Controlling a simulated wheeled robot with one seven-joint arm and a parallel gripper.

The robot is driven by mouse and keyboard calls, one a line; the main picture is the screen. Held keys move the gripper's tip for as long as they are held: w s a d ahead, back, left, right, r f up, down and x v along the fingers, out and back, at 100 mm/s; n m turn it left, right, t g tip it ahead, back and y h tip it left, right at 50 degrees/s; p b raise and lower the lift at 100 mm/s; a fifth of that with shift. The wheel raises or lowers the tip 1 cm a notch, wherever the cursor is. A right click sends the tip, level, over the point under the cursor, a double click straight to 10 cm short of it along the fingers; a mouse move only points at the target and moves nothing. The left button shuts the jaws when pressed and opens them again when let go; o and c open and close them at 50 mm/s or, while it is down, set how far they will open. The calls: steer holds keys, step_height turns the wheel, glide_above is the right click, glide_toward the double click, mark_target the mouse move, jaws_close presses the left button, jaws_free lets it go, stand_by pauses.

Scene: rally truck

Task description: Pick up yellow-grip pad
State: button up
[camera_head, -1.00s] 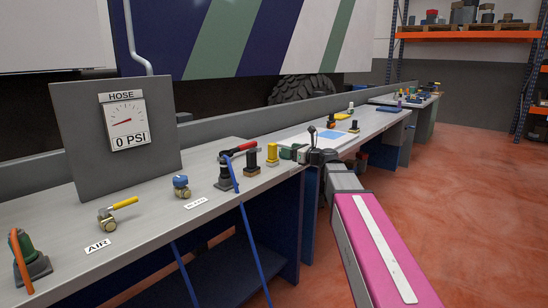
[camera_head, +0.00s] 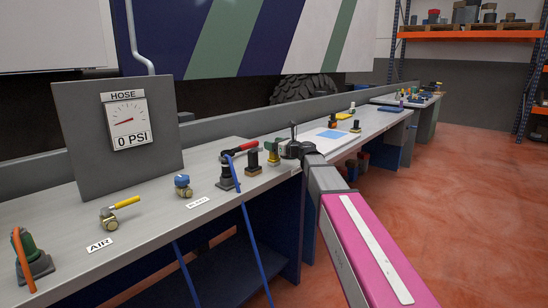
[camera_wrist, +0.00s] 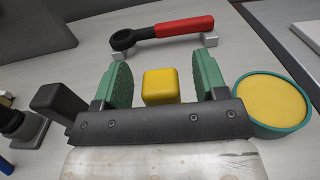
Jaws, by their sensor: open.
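The yellow-grip pad shows in the wrist view as a rounded yellow block (camera_wrist: 160,86) between the two green fingers of my gripper (camera_wrist: 160,84). The jaws are open, with a gap on each side of the yellow grip. The black gripper body hides the pad's lower part in that view. In the head view, my gripper (camera_head: 280,147) is over the workbench at the pad, and its green finger covers much of the yellow grip (camera_head: 274,159).
A black-grip pad (camera_head: 253,159) stands just left. A red-handled wrench (camera_wrist: 165,32) lies beyond the pad. A green-rimmed yellow round thing (camera_wrist: 272,103) is close on the right. The bench (camera_head: 150,230) also bears brass valves and a gauge board (camera_head: 115,125).

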steer(key=c, duration=1)
step_height(320, 180, up, 10)
steer(key=shift+r, duration=0.1)
